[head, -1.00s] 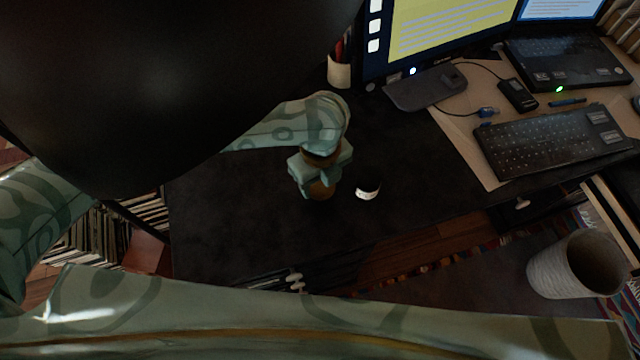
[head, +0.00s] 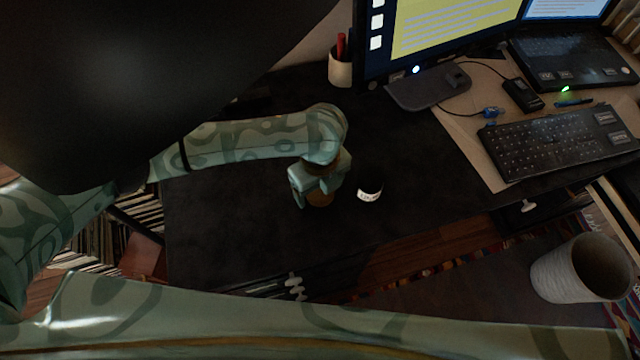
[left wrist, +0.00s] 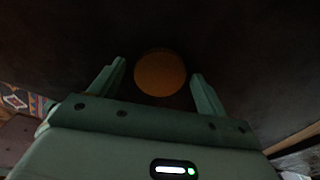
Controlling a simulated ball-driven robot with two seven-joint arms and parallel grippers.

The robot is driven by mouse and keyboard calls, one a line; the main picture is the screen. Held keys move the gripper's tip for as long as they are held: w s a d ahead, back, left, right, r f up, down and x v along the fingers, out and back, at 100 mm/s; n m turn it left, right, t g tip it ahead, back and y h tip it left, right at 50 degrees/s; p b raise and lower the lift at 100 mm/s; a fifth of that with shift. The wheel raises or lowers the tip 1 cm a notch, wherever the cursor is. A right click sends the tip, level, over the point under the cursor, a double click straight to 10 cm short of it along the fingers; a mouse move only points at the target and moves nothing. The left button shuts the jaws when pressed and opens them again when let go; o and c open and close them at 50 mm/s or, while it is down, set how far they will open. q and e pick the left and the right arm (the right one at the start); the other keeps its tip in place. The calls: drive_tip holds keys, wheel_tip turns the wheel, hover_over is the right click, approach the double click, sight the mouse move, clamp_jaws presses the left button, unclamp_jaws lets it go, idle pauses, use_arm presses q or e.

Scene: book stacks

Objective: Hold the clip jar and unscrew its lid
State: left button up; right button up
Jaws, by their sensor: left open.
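My left gripper (head: 317,194) is open, pointing down over the dark desk, with a finger on each side of a round orange-brown thing (head: 322,200). In the left wrist view this thing shows as a plain disc (left wrist: 160,73) between the open fingers, with dark gaps on both sides. It looks like the top of the jar, but the gripper covers most of it in the head view. I cannot tell for sure which is the clip jar. My right gripper is not in view.
A pen cup (head: 341,70) stands at the back by the monitor (head: 440,25). A ribbed bin (head: 570,268) stands below right. The desk left of the gripper is clear.

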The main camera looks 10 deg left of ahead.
sight(319, 191)
use_arm(q)
wheel_tip(319, 191, up, 12)
drive_tip(key=p, duration=0.5)
drive_tip(key=shift+r+p, duration=0.15)
drive_tip(key=shift+p, duration=0.15)
drive_tip(key=shift+s, duration=0.1)
